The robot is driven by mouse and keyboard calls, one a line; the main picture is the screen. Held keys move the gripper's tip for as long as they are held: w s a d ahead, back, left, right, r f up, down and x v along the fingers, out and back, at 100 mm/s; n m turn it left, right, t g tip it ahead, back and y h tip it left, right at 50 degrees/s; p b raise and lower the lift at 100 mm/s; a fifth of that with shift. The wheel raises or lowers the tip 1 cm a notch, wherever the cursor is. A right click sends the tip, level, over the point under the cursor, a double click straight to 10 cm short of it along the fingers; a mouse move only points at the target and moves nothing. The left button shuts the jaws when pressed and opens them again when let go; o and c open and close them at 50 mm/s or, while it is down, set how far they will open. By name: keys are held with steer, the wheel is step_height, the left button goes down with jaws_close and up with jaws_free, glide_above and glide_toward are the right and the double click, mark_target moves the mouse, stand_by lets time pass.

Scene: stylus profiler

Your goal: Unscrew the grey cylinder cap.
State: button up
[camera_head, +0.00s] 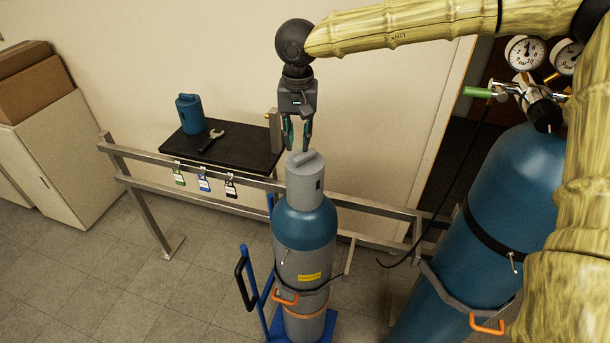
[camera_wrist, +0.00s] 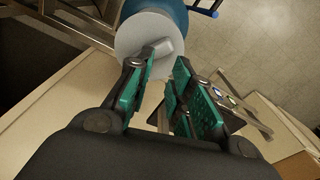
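The grey cylinder cap (camera_head: 305,180) sits on top of a gas cylinder with a blue shoulder and grey body (camera_head: 304,250), which stands upright. The cap has a raised ridge across its top. In the wrist view the cap (camera_wrist: 132,40) shows its round top and ridge, beyond the fingertips. My gripper (camera_head: 298,146) points down just above the cap. Its two green-padded fingers are apart with nothing between them. In the wrist view my gripper (camera_wrist: 166,66) is open, and the ridge lies near the left finger. I cannot tell whether a fingertip touches it.
A blue cart (camera_head: 258,295) carries the cylinder beside a metal rail (camera_head: 215,198) with hanging tags. A black shelf (camera_head: 240,152) holds a blue cap (camera_head: 190,113) and a wrench (camera_head: 211,140). A large blue cylinder (camera_head: 500,200) with gauges stands at right.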

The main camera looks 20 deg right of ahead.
steer(key=shift+g, duration=0.4)
steer(key=f, duration=0.1)
steer(key=s+f, duration=0.1)
steer(key=f, duration=0.1)
steer(key=d+f, duration=0.1)
steer(key=shift+s+f, duration=0.15)
steer(key=shift+f, duration=0.25)
steer(key=shift+a+r, duration=0.1)
steer(key=shift+r, duration=0.65)
steer(key=shift+a+r, duration=0.4)
steer(key=shift+r, duration=0.45)
steer(key=shift+w+r, duration=0.25)
steer(key=shift+r, duration=1.4)
steer(key=shift+s+d+r, duration=0.1)
steer(key=shift+d+r, duration=0.35)
steer(key=shift+d, duration=0.05)
steer(key=shift+d+r, duration=0.15)
steer(key=shift+r, duration=0.45)
step_height(320, 180, up, 6)
glide_above(303, 156)
steer(key=shift+w+r+p, duration=0.25)
steer(key=shift+r+p, duration=0.05)
steer(key=shift+r, duration=0.25)
